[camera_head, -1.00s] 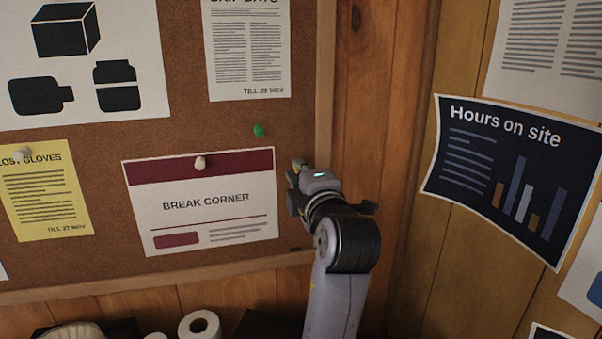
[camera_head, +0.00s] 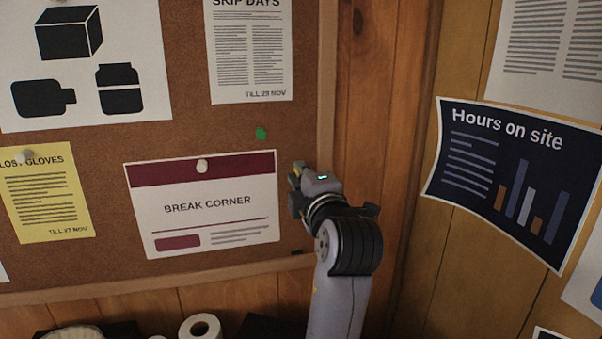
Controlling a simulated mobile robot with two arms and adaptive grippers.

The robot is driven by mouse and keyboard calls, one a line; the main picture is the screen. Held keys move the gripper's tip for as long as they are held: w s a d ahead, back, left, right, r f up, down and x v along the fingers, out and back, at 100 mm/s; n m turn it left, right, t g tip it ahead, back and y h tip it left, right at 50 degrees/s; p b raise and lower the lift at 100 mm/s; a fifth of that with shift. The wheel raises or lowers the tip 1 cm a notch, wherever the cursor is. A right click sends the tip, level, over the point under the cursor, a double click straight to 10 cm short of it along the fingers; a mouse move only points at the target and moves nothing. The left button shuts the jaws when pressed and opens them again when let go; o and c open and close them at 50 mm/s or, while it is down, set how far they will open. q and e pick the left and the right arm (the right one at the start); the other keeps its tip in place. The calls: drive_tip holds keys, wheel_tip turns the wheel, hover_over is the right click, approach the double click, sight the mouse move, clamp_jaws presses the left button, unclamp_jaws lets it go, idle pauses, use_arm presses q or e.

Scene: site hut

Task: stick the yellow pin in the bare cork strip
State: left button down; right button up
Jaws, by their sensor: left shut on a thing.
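The cork board (camera_head: 183,133) fills the left of the view, with a wooden frame on its right side. A bare strip of cork (camera_head: 308,95) runs down between the papers and the frame's right side. My left gripper (camera_head: 297,181) is in front of this strip, right of the "Break Corner" notice (camera_head: 207,233). It is shut, with a small yellowish bit showing at its fingers, apparently the yellow pin. The pin's shape and tip are hidden, and I cannot tell whether it touches the cork. My right gripper is not in view.
A green pin (camera_head: 261,133) sits in the cork above the notice, and a white pin (camera_head: 202,166) is on the notice. A "Skip Days" sheet (camera_head: 251,55) hangs above. A dark "Hours on site" poster (camera_head: 500,180) hangs on the right wall. A paper roll (camera_head: 199,329) stands below.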

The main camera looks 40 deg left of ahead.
use_arm(q)
drive_tip(key=shift+b, duration=0.35)
idle(0.9)
drive_tip(key=c, duration=1.6)
unclamp_jaws()
